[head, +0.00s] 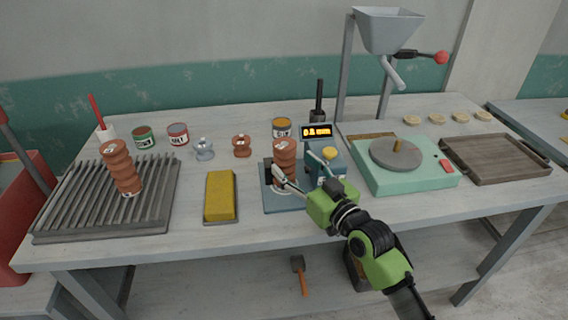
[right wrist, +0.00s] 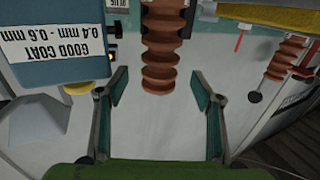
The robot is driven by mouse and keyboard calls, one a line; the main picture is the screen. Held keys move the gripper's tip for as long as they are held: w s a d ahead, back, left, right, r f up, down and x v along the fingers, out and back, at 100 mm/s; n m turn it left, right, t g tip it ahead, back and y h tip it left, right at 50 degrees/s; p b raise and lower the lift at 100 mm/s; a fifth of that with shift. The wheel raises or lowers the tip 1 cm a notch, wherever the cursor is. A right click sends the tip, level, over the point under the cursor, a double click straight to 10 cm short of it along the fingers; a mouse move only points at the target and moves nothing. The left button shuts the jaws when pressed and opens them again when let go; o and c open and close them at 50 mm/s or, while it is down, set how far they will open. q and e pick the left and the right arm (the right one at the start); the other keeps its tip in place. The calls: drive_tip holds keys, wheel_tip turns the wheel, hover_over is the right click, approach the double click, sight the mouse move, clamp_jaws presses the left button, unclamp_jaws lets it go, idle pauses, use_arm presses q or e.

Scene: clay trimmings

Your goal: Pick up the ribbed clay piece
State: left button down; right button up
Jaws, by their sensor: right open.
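A ribbed reddish-brown clay piece (head: 285,155) stands upright at the blue-grey gauge stand (head: 283,207) near the table's middle. My right gripper (head: 293,164) is open in front of it, with a finger toward each side. In the right wrist view the ribbed piece (right wrist: 163,50) lies between and beyond the open fingers (right wrist: 159,87), with visible gaps on both sides. A second ribbed clay piece (head: 122,168) stands slightly tilted on the slatted rack (head: 60,210) at the left. It also shows in the right wrist view (right wrist: 286,52). My left gripper is not in view.
A yellow block (head: 220,194) lies left of the gauge. The lit display (head: 317,132) and blue box (head: 330,160) stand close to my right gripper. A mint-green wheel unit (head: 405,180) and wooden tray (head: 497,160) stand to the right. Cans (head: 178,134) stand behind.

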sight(285, 153)
drive_tip(key=shift+x, duration=2.85)
drive_tip(key=c, duration=1.7)
drive_tip(key=shift+r, duration=0.2)
drive_tip(key=shift+c, duration=0.2)
